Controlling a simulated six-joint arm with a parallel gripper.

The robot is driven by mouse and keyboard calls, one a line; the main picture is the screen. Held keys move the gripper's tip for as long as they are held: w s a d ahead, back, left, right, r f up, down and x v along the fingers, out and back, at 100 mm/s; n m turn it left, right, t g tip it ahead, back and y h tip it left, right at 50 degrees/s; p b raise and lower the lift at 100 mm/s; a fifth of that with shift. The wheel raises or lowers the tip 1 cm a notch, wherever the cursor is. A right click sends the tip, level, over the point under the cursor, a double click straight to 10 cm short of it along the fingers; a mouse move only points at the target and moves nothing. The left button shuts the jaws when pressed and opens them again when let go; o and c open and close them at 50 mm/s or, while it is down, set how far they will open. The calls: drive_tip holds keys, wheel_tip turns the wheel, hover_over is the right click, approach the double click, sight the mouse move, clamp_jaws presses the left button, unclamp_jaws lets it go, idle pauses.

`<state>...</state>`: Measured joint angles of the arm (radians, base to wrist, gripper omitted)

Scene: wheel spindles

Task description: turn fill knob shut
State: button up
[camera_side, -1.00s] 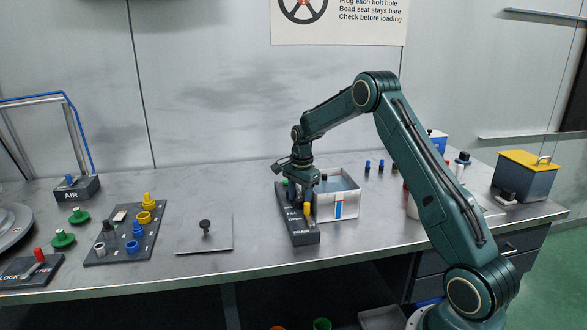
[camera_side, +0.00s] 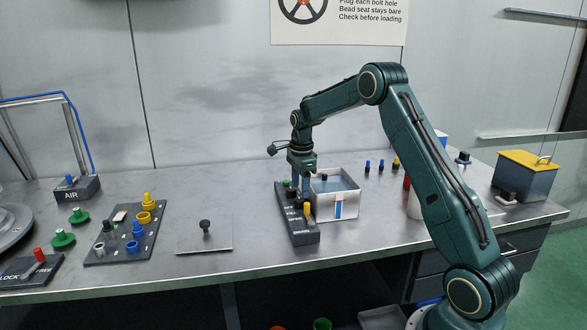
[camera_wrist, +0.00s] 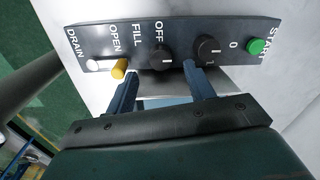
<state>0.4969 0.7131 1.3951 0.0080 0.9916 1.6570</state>
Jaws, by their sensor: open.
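The control panel (camera_side: 299,231) is a long dark box on the bench. In the wrist view the panel (camera_wrist: 188,33) carries the labels DRAIN, OPEN, FILL, OFF and START. The fill knob (camera_wrist: 160,57) is round and black, beside OFF and FILL, with a short white mark on its face. My gripper (camera_wrist: 161,70) is open, its blue fingers spread to either side of the knob's near edge; I cannot tell whether they touch it. In the side view my gripper (camera_side: 301,191) is above the panel, and the fill knob cannot be made out.
A second black knob (camera_wrist: 208,47) sits close by the right finger, with a green START button (camera_wrist: 256,46) beyond. A yellow lever (camera_wrist: 119,69) is close by the left finger. A water-filled tank (camera_side: 337,205) stands right of the panel.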

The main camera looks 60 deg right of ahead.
wheel_tip(320, 180, up, 10)
drive_tip(key=s+a+r+n+t, duration=0.1)
drive_tip(key=s+a+r+n, duration=0.4)
drive_tip(key=a, duration=0.3)
drive_tip(key=s+a+r+n+t, duration=0.1)
drive_tip(key=s+a+r+n, duration=0.4)
drive_tip(key=s+a+n, duration=0.1)
drive_tip(key=shift+a+h, duration=0.3)
drive_tip(key=shift+a, duration=0.55)
drive_tip(key=m+g, duration=0.2)
drive_tip(key=m, duration=0.9)
hover_over(301, 200)
wheel_tip(301, 200, down, 11)
drive_tip(key=shift+a+r, duration=0.1)
